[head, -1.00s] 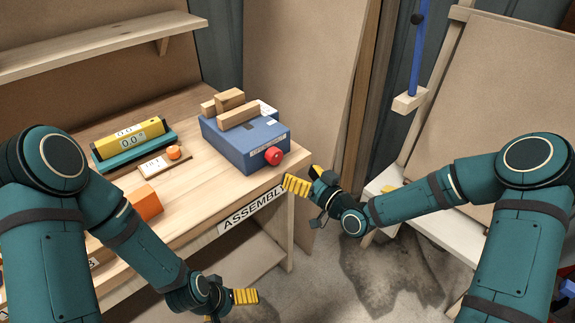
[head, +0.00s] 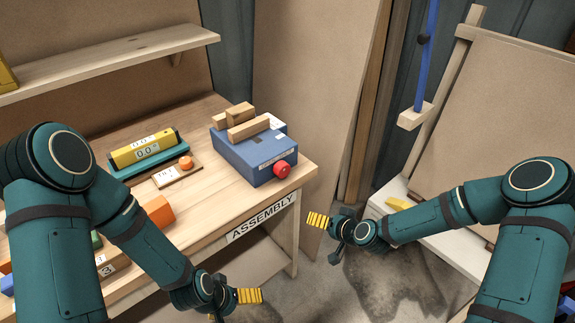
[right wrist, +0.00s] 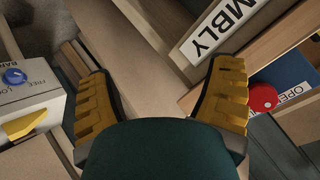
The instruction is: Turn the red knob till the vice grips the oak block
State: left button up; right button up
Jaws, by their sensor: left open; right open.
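The vice is a blue box (head: 250,159) on the bench's right end, with a red knob (head: 282,169) on its front. Pale wooden pieces lie on top; a small one, likely the oak block (head: 240,110), sits between two longer bars, but whether it is gripped I cannot tell. My right gripper (head: 325,235) is open and empty, below and right of the knob, apart from it. In the right wrist view its fingers (right wrist: 163,95) are spread, and the knob (right wrist: 262,98) shows beyond the right finger. My left gripper (head: 236,303) is open and empty, low in front of the bench.
The bench's front edge bears an ASSEMBLY label (head: 262,217). A yellow display on a teal base (head: 150,160) and an orange button plate (head: 172,175) lie left of the vice. A white unit with a blue knob (right wrist: 14,76) shows in the right wrist view.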

aim_at(285, 172)
jog(key=s+a+f+m+g+y+p, duration=0.1)
jog(key=s+a+f+m+g+p, duration=0.2)
jog(key=s+g, duration=0.4)
jog(key=s+a+r+m+t+y+p, duration=0.1)
jog(key=a+r+m+t+y+p, duration=0.1)
jog(key=a+r+m+y+p, duration=0.25)
jog(key=a+r+m+t+y+p, duration=0.1)
jog(key=r+m+y+p, duration=0.3)
jog(key=r+m, duration=0.3)
jog(key=w+d+r+m+t+h+p, duration=0.3)
jog(key=w+d+m+t+h, duration=0.15)
jog(key=w+m+t, duration=0.55)
jog(key=shift+m+g, duration=0.3)
jog(key=shift+m, duration=0.25)
jog(key=x, duration=1.1)
jog(key=shift+a, duration=0.4)
pick_arm(q)
notch_tip(285, 172, up, 16)
jog(key=shift+w+a+r, duration=0.2)
jog(key=shift+w, duration=0.05)
